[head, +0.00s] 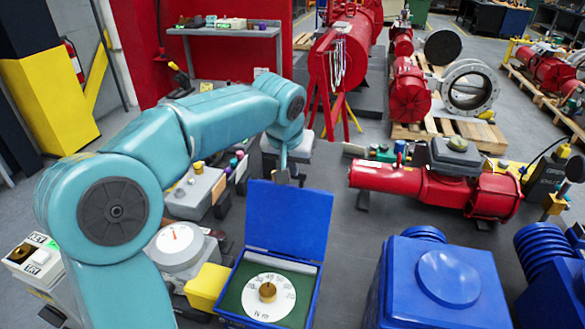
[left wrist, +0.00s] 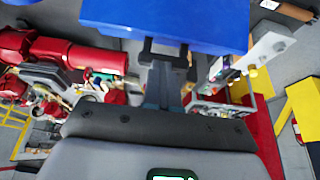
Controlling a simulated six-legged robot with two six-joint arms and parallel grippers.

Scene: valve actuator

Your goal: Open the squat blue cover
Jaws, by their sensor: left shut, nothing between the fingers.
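The squat blue cover (head: 288,218) stands raised, near upright, at the back of its blue box (head: 225,311). Inside the box a white dial (head: 250,300) with a brass knob (head: 267,292) on a green panel is exposed. My left gripper (head: 283,177) is shut and empty at the cover's top edge, on its far side. In the left wrist view the cover (left wrist: 165,18) fills the top, and the shut fingers (left wrist: 165,52) reach its edge. I cannot tell if they touch it. My right gripper is not in view.
A taller blue housing (head: 440,280) with a round disc stands to the right. A gauge (head: 178,245) and a yellow block (head: 207,287) sit left of the box. A red actuator (head: 435,190) lies behind right. Grey floor (head: 345,225) is clear between them.

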